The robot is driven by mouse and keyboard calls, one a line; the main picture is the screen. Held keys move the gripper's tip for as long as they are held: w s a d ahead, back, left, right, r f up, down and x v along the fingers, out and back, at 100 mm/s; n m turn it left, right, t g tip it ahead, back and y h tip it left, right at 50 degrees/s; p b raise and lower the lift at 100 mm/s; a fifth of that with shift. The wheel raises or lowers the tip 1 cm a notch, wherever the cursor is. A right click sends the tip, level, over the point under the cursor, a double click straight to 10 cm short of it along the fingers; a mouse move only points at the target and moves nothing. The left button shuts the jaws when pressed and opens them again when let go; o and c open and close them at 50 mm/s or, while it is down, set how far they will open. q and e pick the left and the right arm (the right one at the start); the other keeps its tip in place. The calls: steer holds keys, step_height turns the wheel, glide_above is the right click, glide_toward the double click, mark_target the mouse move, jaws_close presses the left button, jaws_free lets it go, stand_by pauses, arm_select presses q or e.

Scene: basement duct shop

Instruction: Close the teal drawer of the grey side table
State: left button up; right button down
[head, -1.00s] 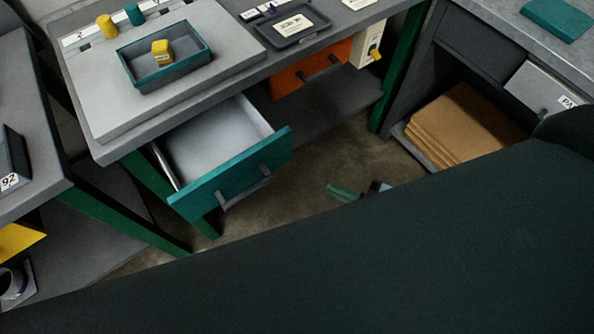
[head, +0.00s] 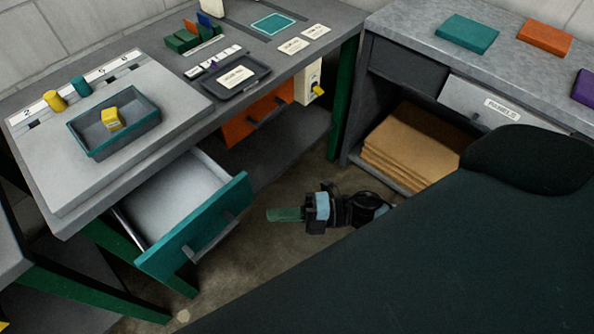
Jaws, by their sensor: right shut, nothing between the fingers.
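The teal drawer (head: 225,204) stands pulled out from under the left end of the grey side table (head: 62,220). Its grey inside looks empty, and its front carries a dark bar handle. My right gripper (head: 270,215) is low over the floor, to the right of the drawer front. Its green fingers are shut with nothing between them and point left towards the drawer front, with a gap between. My left gripper is not in view.
An orange drawer (head: 256,115) sits under the same table, right of the teal one. A tray (head: 152,124) with a yellow block stands on top. A second bench (head: 400,38) with a shelf of brown sheets is at right. Floor (head: 250,245) shows clear before the drawer.

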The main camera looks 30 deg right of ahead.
steer(key=w+a, duration=0.4)
steer(key=shift+w+a, duration=0.2)
steer(key=shift+w, duration=0.1)
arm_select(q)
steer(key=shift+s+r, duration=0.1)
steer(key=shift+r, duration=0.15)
arm_select(e)
steer(key=shift+w+a, duration=0.15)
steer(key=shift+w, duration=0.3)
